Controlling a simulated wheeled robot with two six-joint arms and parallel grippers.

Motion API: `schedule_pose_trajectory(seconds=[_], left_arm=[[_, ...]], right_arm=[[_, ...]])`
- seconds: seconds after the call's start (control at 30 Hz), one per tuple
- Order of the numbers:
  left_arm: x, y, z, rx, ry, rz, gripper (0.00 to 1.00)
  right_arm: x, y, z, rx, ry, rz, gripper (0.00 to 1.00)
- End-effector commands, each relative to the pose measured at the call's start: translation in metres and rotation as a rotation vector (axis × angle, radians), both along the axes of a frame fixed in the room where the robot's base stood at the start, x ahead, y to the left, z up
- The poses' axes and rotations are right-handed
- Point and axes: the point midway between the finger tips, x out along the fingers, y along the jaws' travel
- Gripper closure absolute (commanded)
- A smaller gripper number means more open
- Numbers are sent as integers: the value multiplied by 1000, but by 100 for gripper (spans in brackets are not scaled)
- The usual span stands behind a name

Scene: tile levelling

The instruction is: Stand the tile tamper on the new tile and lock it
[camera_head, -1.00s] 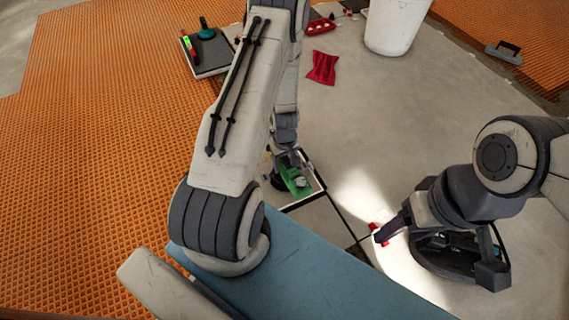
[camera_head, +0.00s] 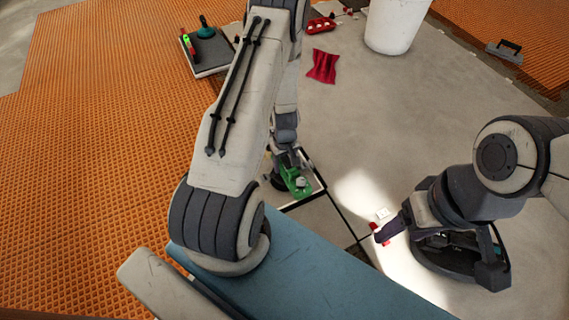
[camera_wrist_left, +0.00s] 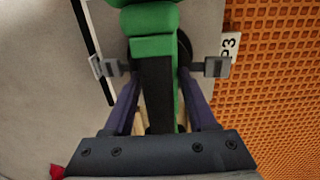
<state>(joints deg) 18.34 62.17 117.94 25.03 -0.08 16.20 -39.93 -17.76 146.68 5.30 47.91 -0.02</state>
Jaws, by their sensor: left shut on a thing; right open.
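The green and black tile tamper (camera_head: 297,181) is at the end of my left arm in the head view, over the pale tile spot with a dark border (camera_head: 318,165). In the left wrist view the tamper (camera_wrist_left: 153,47) fills the middle. My left gripper (camera_wrist_left: 157,68) is shut on it, with one finger on each side. The tamper's underside is hidden, so I cannot tell whether it touches the tile. My right gripper (camera_head: 379,231) is open at the lower right, beside a small white and red piece (camera_head: 382,215) near a tile joint.
Orange matting (camera_head: 90,130) covers the left. A dark tray (camera_head: 207,52) with a green-lit level and a teal-handled tool lies at the back. Grey tiled floor is clear at centre right.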

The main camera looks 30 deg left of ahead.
Motion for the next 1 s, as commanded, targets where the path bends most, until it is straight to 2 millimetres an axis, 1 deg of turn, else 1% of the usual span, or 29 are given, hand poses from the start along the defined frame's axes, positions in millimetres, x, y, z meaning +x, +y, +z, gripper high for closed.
schedule_pose_trajectory(seconds=[0.17, 0.2, 0.27, 0.3, 0.67, 0.87, 1.0], left_arm=[[1, 0, 1, 1, -2, 0, 100], [1, 0, 1, 1, -2, 0, 39], [1, 0, 1, 1, -2, 0, 16], [1, 0, 1, 0, -1, 0, 8], [0, 0, 1, 0, 1, 0, 8], [0, 0, 15, 0, 0, 0, 8], [0, 0, 33, 0, 0, 0, 8]], right_arm=[[0, 0, 0, 0, 0, 0, 35], [0, 0, 0, 0, 0, 0, 35], [0, 0, 0, 0, 0, 0, 35], [0, 0, 1, 0, 0, 0, 35], [0, 0, 2, 0, 0, 0, 35], [0, 0, 15, 0, 0, 0, 35], [0, 0, 33, 0, 0, 0, 35]])
